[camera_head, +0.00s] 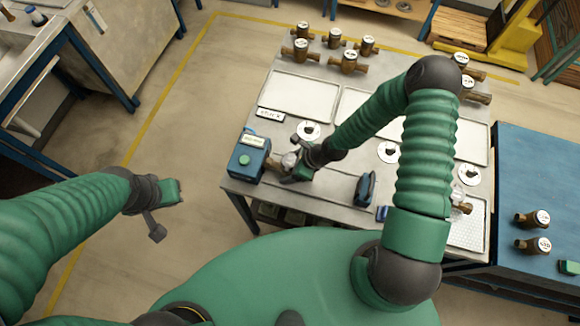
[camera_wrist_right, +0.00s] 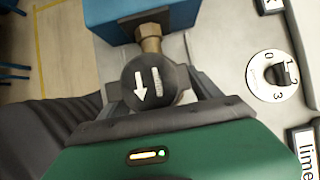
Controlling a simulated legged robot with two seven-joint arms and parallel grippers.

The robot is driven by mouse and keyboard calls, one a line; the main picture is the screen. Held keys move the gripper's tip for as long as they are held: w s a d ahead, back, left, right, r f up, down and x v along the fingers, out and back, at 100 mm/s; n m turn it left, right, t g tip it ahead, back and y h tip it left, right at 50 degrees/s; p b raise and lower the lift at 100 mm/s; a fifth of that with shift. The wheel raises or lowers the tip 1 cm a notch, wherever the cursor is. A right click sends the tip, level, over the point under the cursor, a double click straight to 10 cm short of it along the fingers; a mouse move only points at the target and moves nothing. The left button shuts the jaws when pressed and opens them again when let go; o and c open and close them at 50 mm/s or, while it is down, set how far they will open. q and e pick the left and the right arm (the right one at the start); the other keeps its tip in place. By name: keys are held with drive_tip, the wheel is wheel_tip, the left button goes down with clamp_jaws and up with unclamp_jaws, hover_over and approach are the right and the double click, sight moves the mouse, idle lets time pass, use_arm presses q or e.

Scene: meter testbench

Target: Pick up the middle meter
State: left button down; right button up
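Several brass-and-dark meters with white round faces stand at the back of the metal bench, among them one at the front (camera_head: 349,61) and one behind it (camera_head: 335,38). Which is the middle one is unclear. My right gripper (camera_head: 292,170) is at the bench's front left, beside a blue box (camera_head: 252,160). In the right wrist view its fingers (camera_wrist_right: 165,92) straddle a dark round meter (camera_wrist_right: 150,82) with a white arrow, joined to the box (camera_wrist_right: 130,12) by a brass fitting. Whether they grip it is unclear. My left gripper (camera_head: 165,205) is over the floor, holding nothing visible.
The bench (camera_head: 320,78) carries pale trays (camera_head: 300,95), dial plates (camera_head: 388,152), a dark blue clamp-like part (camera_head: 366,188) and a label (camera_head: 270,115). More meters stand at the right and on a blue table (camera_head: 540,170).

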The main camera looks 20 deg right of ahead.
drive_tip(key=shift+a, duration=0.1)
drive_tip(key=c, duration=0.7)
clamp_jaws()
drive_tip(key=shift+r, duration=0.1)
